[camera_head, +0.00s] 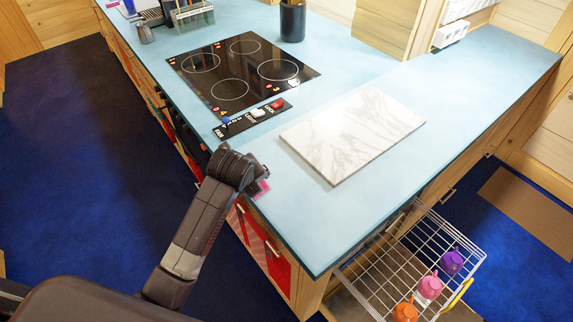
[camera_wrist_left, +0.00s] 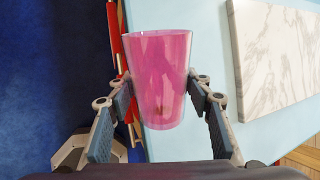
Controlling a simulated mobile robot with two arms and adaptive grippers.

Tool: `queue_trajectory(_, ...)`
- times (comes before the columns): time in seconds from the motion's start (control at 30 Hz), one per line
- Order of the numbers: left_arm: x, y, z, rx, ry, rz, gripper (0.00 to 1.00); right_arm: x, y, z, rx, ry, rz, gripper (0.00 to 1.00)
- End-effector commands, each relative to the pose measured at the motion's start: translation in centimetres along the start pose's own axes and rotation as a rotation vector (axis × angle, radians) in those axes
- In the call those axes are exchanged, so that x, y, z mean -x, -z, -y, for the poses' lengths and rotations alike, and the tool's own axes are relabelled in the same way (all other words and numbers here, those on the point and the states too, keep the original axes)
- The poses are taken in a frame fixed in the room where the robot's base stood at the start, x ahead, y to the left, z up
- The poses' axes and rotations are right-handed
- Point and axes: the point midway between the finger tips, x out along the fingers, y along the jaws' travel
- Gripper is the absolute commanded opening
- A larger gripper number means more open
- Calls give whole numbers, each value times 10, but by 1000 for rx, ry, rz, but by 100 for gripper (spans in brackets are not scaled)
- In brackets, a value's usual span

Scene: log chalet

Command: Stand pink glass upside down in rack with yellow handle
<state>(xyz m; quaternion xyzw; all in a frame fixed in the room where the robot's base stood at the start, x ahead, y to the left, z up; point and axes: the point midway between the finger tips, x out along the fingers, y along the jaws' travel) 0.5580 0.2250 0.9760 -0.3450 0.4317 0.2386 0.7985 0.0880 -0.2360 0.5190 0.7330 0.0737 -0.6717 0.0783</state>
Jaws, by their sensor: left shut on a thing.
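The pink glass (camera_wrist_left: 160,80) is translucent and wider at one end. In the left wrist view it sits between the two fingers of my left gripper (camera_wrist_left: 158,92), which is shut on it. Its wide end points to the top of that picture. In the head view my left gripper (camera_head: 260,178) is over the counter's near left edge, and only a bit of the pink glass (camera_head: 262,188) shows past it. The wire rack (camera_head: 380,262) with the yellow handle (camera_head: 458,295) is pulled out at the lower right, well away from the gripper. My right gripper is not in view.
The rack holds a purple cup (camera_head: 452,262), a pink cup (camera_head: 430,287) and an orange cup (camera_head: 405,311); its left part looks empty. A marble board (camera_head: 355,132) and a black cooktop (camera_head: 243,70) are on the blue counter (camera_head: 300,225). The counter's corner overhangs near the rack.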

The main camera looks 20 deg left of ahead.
Motion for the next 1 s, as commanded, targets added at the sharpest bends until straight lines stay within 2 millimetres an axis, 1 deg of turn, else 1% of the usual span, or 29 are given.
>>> queue_trajectory(0.03,14,5,21,48,3,-92,15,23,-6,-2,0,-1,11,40)
queue_trajectory(0.1,22,22,40,87,7,-208,15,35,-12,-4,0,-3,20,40)
queue_trajectory(0.2,36,41,62,101,14,-316,15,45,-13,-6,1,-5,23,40)
queue_trajectory(0.33,47,55,75,98,18,-380,15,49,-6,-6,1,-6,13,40)
queue_trajectory(0.5,45,62,76,96,17,-399,15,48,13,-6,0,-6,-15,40)
queue_trajectory(0.6,39,64,74,96,18,-399,15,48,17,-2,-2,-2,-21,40)
queue_trajectory(0.8,22,72,67,97,18,-398,15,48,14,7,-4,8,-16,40)
queue_trajectory(1.0,5,80,60,97,18,-397,15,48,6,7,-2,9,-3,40)
